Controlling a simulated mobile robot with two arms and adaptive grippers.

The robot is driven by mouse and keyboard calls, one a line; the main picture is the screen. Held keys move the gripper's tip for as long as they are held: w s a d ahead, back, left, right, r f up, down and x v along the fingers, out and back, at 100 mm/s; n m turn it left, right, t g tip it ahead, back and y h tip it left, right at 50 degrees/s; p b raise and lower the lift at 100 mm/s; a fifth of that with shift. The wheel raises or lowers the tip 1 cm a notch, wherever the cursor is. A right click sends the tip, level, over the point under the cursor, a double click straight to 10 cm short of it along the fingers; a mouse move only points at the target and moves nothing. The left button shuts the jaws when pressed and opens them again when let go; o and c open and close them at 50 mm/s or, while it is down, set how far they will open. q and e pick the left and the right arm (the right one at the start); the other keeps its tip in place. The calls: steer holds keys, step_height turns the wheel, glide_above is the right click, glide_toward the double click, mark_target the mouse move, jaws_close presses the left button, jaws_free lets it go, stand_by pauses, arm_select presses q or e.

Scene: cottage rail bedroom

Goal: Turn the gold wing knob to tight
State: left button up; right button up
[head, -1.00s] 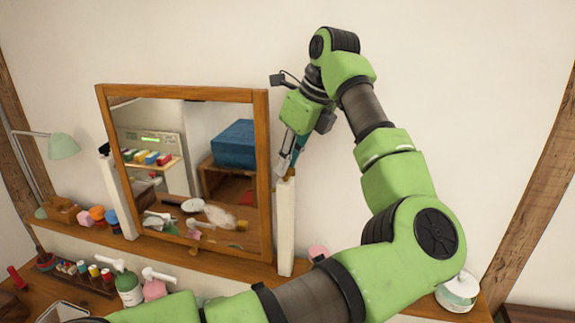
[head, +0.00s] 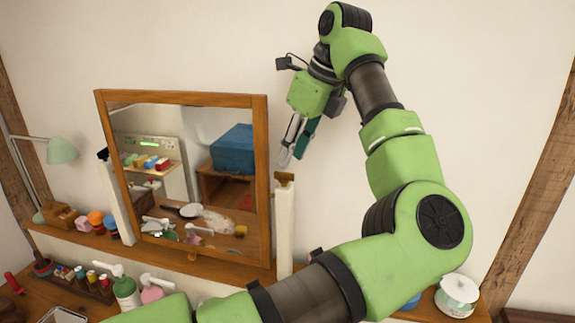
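The gold wing knob (head: 285,178) shows as a small brownish-gold piece at the top of the white right-hand post (head: 284,225) of the mirror stand. The wood-framed mirror (head: 262,190) stands between two posts. My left gripper (head: 292,158) is just above the knob, pointing down, its fingers apart with nothing between them. Its tips look close to the knob but clear of it. The knob's exact turn angle is too small to tell. My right gripper is not in view.
A shelf (head: 75,234) runs under the mirror with cups, a wooden box and a green lamp (head: 61,150) at left. Bottles (head: 125,290) stand below. A white lidded pot (head: 457,294) is at the lower right.

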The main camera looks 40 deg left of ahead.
arm_select(q)
steer(key=v, duration=0.7)
steer(key=shift+d, duration=0.1)
stand_by(0.4)
